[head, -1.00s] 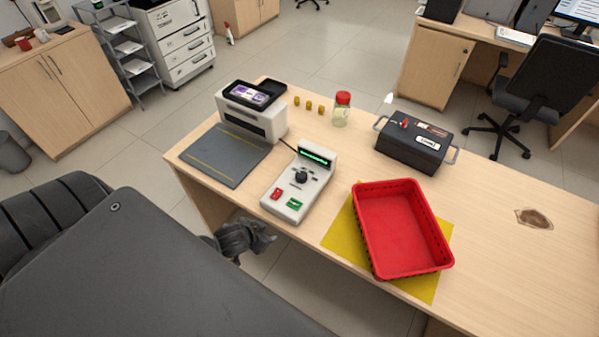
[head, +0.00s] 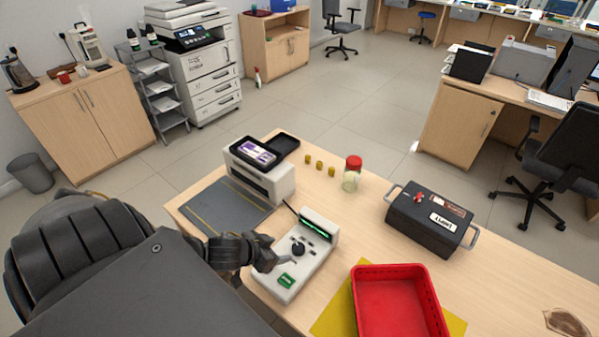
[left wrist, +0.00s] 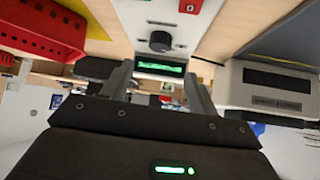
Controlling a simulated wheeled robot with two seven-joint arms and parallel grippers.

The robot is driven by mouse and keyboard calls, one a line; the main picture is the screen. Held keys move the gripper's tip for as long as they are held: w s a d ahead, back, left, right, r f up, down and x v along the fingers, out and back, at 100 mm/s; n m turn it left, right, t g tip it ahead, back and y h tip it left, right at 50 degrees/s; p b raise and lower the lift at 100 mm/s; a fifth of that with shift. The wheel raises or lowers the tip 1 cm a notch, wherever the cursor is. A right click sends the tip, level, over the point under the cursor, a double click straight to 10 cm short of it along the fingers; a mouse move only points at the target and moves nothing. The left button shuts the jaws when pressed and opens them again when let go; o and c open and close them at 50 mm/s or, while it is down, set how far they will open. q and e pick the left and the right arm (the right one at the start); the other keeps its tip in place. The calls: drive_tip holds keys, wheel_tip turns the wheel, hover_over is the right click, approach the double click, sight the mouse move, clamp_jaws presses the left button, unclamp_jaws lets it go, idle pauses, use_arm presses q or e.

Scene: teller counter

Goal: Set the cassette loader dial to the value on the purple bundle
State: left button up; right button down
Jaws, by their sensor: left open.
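The cassette loader (head: 316,236) is a pale box on the counter with a black dial (head: 298,249), a green lit display (head: 314,231) and a green button. The dial (left wrist: 160,41) and display (left wrist: 158,68) also show upside down in the left wrist view; the display text is too small to read. The purple bundle (head: 255,151) lies in the black tray on top of the white machine behind; its value is not legible. My left gripper (head: 280,262) is open beside the loader's left side, near the dial, and covers the red button. My right gripper is not in view.
A grey mat (head: 232,206) lies in front of the white machine (head: 258,176). A red basket (head: 432,292) on a yellow mat (head: 335,318) stands right of the loader. A red-lidded jar (head: 352,176), several coin stacks and a dark cash box (head: 428,222) are behind.

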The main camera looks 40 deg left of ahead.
sight(297, 248)
use_arm(q)
drive_tip(key=p+x, duration=0.1)
drive_tip(key=x, duration=0.3)
drive_tip(key=shift+r, duration=0.1)
drive_tip(key=x, duration=0.5)
drive_tip(key=shift+w+p, duration=0.15)
drive_tip(key=shift+p, duration=0.2)
drive_tip(key=shift+w+f, duration=0.35)
drive_tip(key=shift+f, duration=0.25)
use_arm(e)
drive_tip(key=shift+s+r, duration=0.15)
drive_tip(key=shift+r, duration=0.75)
use_arm(q)
drive_tip(key=c, duration=1)
